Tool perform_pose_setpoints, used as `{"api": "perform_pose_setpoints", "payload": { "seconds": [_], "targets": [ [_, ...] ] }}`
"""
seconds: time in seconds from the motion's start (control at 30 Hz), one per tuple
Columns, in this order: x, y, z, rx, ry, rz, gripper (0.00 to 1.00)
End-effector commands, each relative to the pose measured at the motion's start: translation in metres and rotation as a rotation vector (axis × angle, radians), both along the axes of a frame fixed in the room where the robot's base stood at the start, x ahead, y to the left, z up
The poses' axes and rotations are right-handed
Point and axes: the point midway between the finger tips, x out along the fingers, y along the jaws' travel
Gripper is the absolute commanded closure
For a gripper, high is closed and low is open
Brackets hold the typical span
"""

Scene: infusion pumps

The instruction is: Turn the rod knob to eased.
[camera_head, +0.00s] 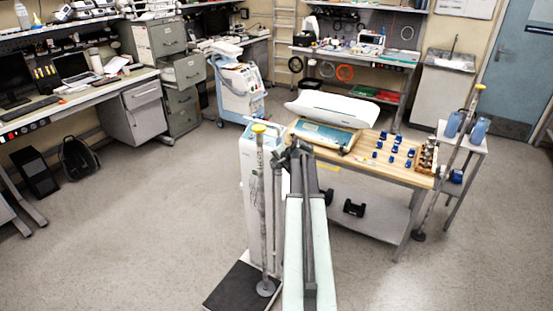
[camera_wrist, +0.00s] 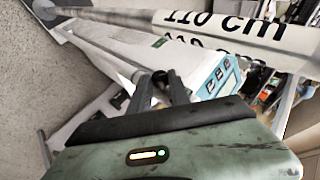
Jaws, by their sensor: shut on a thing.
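My gripper (camera_wrist: 158,80) shows in the wrist view with its two dark fingers close together. They are shut on a small dark thing that fits the rod knob, mostly hidden between the fingertips. How far the knob is turned cannot be told. A pale rod marked "110 cm" (camera_wrist: 225,26) crosses the top of the wrist view, beyond the fingers. In the head view, my gripper (camera_head: 298,143) is at the far end of my arm, just right of an upright measuring rod (camera_head: 261,200) with a yellow top. The knob cannot be made out there.
A white cabinet-like unit (camera_head: 247,165) stands behind the rod. A wooden-topped table (camera_head: 370,152) holds a white baby scale (camera_head: 332,110) and several blue weights. A second yellow-topped rod (camera_head: 450,165) stands at right. Open floor (camera_head: 150,230) lies to the left.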

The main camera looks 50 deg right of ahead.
Motion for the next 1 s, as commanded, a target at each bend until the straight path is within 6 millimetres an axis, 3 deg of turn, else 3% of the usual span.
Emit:
{"api": "perform_pose_setpoints", "payload": {
  "seconds": [0.4, 0.93, 0.97, 1.0],
  "targets": [
    [0.0033, 0.0014, 0.0037, -0.046, 0.196, 0.002, 1.00],
    [0.0027, 0.0020, 0.0019, -0.052, 0.225, 0.002, 1.00],
    [0.0027, 0.0020, 0.0018, -0.052, 0.225, 0.002, 0.72],
    [0.0028, 0.0021, 0.0019, -0.052, 0.225, 0.002, 0.68]
  ]
}}
